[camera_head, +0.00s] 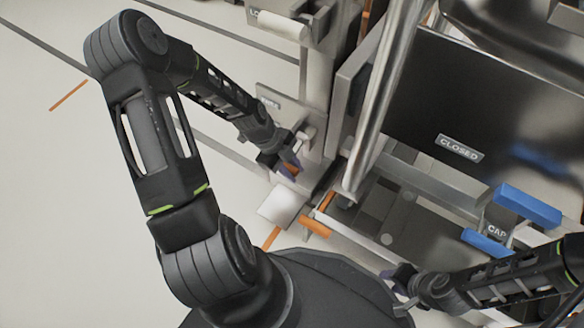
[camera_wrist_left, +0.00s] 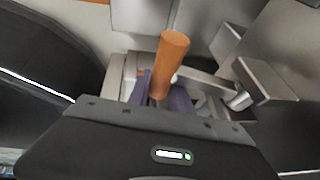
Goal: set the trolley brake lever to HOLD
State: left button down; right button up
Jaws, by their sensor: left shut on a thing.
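My left gripper (camera_head: 288,168) is at the grey post left of the trolley. It is shut on an orange lever handle, which shows as an upright orange cylinder (camera_wrist_left: 169,62) between the purple fingers in the left wrist view. In the head view only a small orange part of it shows between the fingers. A grey bracket and bar sit beside the handle in the wrist view. No HOLD marking is readable. My right gripper (camera_head: 400,279) is at the lower right, apart from the lever; its fingertips are too small to judge.
A second orange handle (camera_head: 316,228) sticks out low at the frame, near a white plate (camera_head: 284,205). A dark panel reads CLOSED (camera_head: 460,148). A blue-handled part (camera_head: 527,205) is at the right. A metal pole (camera_head: 385,95) rises beside the post. Open floor lies left.

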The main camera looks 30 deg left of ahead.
pick_arm(q)
jog(key=shift+w+a+f, duration=0.1)
jog(key=shift+a+f, duration=0.05)
jog(key=shift+f, duration=0.9)
jog(key=shift+w+f+b, duration=0.1)
jog(key=shift+b, duration=0.2)
jog(key=c, duration=1.4)
grip_release()
jog(key=shift+o, duration=1.2)
jog(key=shift+w+a, duration=0.2)
jog(key=p+v, duration=0.4)
jog(key=v, duration=0.3)
jog(key=shift+d+r, duration=0.1)
jog(key=shift+r, duration=0.15)
jog(key=shift+s+r, duration=0.2)
jog(key=shift+r, duration=0.05)
